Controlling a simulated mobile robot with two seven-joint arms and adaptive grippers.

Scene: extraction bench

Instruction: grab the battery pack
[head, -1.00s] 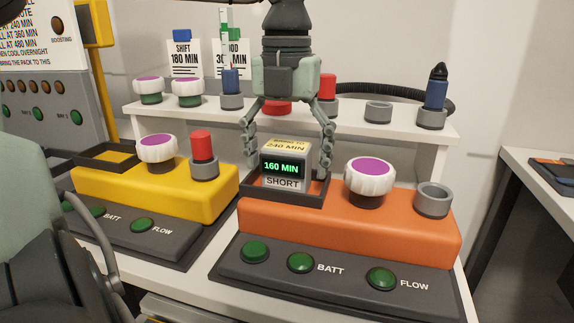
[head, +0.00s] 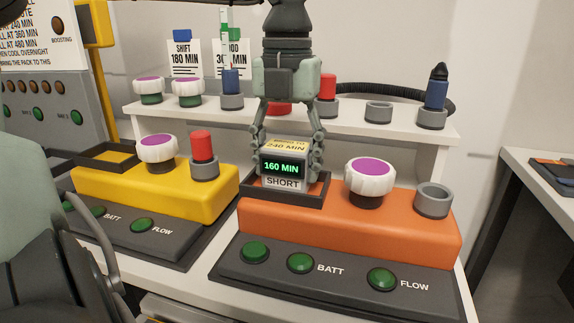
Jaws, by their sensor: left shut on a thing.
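The battery pack (head: 285,165) is a small block with a yellowish top reading 240 MIN and a green display reading 160 MIN above the word SHORT. It sits in a dark open tray (head: 291,198) at the left end of the orange unit (head: 330,222). My left gripper (head: 288,165) comes down from above, its fingers shut on the pack's left and right sides. The pack's back and underside are hidden. My right gripper does not show.
A white knob with a purple top (head: 369,180) and an empty grey ring (head: 434,200) stand right of the pack. The yellow unit (head: 150,190) with a red cylinder (head: 202,146) is on the left. A white shelf (head: 350,113) with knobs and cylinders runs behind.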

